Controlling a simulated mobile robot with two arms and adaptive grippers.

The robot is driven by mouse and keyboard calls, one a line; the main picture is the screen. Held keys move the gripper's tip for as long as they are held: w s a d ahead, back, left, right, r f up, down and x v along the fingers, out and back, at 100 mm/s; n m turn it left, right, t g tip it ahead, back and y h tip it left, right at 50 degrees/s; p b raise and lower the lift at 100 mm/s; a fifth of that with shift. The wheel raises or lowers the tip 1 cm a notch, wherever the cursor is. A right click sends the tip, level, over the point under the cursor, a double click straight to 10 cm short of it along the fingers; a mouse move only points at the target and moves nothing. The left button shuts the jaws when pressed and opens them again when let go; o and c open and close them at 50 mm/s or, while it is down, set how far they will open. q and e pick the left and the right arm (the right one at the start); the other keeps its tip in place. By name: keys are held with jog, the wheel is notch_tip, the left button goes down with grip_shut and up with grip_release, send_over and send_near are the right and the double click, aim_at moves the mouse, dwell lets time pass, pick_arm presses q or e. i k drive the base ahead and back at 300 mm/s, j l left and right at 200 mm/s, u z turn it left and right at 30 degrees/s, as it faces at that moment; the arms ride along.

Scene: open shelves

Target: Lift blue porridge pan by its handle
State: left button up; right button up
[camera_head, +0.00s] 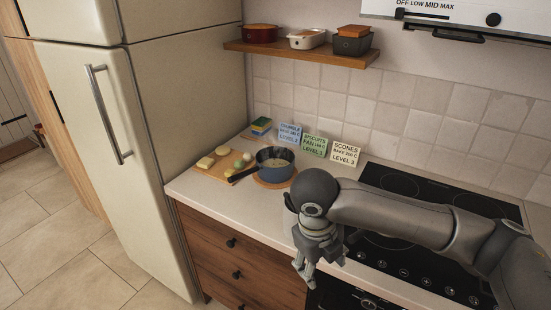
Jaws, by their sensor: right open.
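The blue porridge pan (275,165) stands upright on a round wooden board (273,184) on the counter, left of the hob. Its dark handle (243,174) points left and toward the front edge of the counter. Something pale is inside the pan, with a whitish haze above it. My right gripper (304,281) hangs open and empty near the counter's front edge, to the right of the pan and apart from it. My right arm comes in from the right across the hob. My left gripper is not in view.
A wooden board (204,171) with several pale food pieces lies left of the pan. A wall shelf (300,52) holds three dishes. The fridge (170,130) bounds the left. Counter in front of the pan is clear.

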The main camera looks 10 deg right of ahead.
aim_at(273, 174)
jog(key=i+l, duration=0.25)
jog(key=i, duration=0.25)
jog(key=i+l, duration=0.2)
jog(key=i, duration=0.3)
jog(key=k+j, duration=0.2)
jog(key=k, duration=0.25)
jog(key=k+j, duration=0.25)
jog(key=k, duration=0.25)
jog(key=k+j, duration=0.2)
jog(key=k, duration=0.25)
